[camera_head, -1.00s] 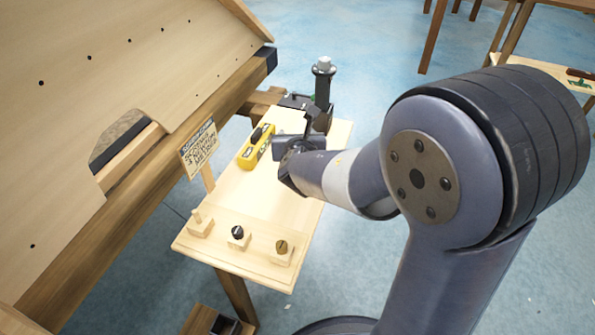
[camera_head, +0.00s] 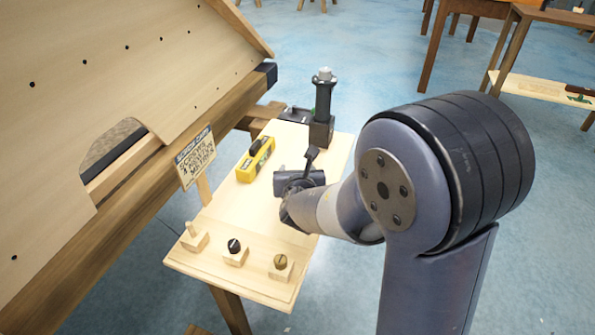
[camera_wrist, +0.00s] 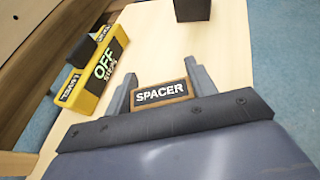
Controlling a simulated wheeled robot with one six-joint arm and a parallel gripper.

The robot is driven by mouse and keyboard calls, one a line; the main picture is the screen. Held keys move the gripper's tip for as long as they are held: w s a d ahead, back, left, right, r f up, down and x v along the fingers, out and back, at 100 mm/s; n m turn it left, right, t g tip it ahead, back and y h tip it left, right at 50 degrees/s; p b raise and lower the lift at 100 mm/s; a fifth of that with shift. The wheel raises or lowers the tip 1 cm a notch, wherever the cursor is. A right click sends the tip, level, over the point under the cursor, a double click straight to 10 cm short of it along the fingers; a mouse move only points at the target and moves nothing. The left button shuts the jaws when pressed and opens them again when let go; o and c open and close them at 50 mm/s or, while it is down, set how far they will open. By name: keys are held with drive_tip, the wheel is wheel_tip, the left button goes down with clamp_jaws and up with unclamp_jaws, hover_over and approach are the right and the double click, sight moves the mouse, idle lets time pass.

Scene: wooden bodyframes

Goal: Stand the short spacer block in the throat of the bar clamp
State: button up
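The short spacer block (camera_wrist: 162,95), a wood-edged piece with a dark "SPACER" label, sits between the two grey fingers of my gripper (camera_wrist: 163,88) in the wrist view. The fingers appear to touch both its sides. In the head view my gripper (camera_head: 298,180) is over the right side of the small pale bench, and the spacer cannot be made out there. A dark upright post with a grey cap (camera_head: 322,100) stands on a dark block at the bench's far end. It may belong to the bar clamp; its throat cannot be made out. The dark block's lower part also shows ahead in the wrist view (camera_wrist: 192,9).
A yellow block (camera_head: 256,160) with a black top lies left of my gripper. Several small wooden blocks with fittings (camera_head: 235,253) line the near edge of the bench (camera_head: 225,212). A sign (camera_head: 196,160) and a large slanted wooden panel (camera_head: 90,60) flank the left side.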

drive_tip(key=o, duration=0.5)
drive_tip(key=shift+c, duration=0.2)
